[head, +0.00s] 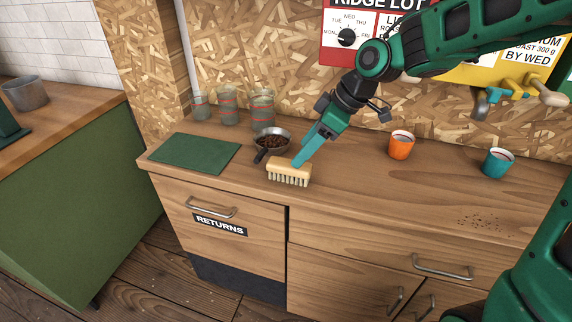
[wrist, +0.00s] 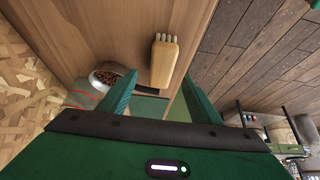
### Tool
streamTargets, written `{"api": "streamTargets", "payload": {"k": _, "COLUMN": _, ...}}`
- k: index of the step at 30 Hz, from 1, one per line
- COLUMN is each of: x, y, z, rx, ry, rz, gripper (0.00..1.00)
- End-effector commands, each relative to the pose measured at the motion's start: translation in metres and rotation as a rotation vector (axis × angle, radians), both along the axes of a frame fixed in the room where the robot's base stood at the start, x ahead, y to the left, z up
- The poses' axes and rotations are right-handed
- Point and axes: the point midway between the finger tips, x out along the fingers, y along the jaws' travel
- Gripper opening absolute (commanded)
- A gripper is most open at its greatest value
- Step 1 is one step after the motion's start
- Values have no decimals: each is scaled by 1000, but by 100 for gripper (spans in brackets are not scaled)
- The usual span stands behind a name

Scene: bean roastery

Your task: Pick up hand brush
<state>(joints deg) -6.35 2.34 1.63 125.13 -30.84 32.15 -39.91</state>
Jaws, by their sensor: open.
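The hand brush (head: 289,169) has a pale wooden back and light bristles pointing down. It stands on the counter (head: 340,170) near its front edge, above the drawer labelled RETURNS. In the wrist view the brush (wrist: 163,64) lies ahead, just beyond and between the fingers. My gripper (head: 298,162) comes down from the upper right, its teal fingertips at the brush's back in the head view. In the wrist view my gripper (wrist: 160,98) is open, with nothing held between its fingers. I cannot tell whether a fingertip touches the brush.
A pan of beans (head: 272,140) stands just behind the brush. A green mat (head: 195,153) lies to the left, with several glass jars (head: 228,108) behind. An orange cup (head: 401,146) and a teal cup (head: 497,163) stand right. Loose grounds (head: 482,222) lie near the right front; the counter's middle is clear.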

Motion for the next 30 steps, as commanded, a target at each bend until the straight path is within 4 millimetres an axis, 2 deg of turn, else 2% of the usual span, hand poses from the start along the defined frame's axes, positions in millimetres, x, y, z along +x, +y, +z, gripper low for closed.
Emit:
{"api": "streamTargets", "payload": {"k": 6, "x": 0, "y": 20, "z": -18, "rx": 0, "ry": 3, "rz": 18, "gripper": 58}}
{"api": "streamTargets", "payload": {"k": 18, "x": 8, "y": 46, "z": -60, "rx": -1, "ry": 3, "rz": 21, "gripper": 58}}
{"api": "streamTargets", "payload": {"k": 30, "x": 9, "y": 48, "z": -63, "rx": -2, "ry": 2, "rz": 20, "gripper": 58}}
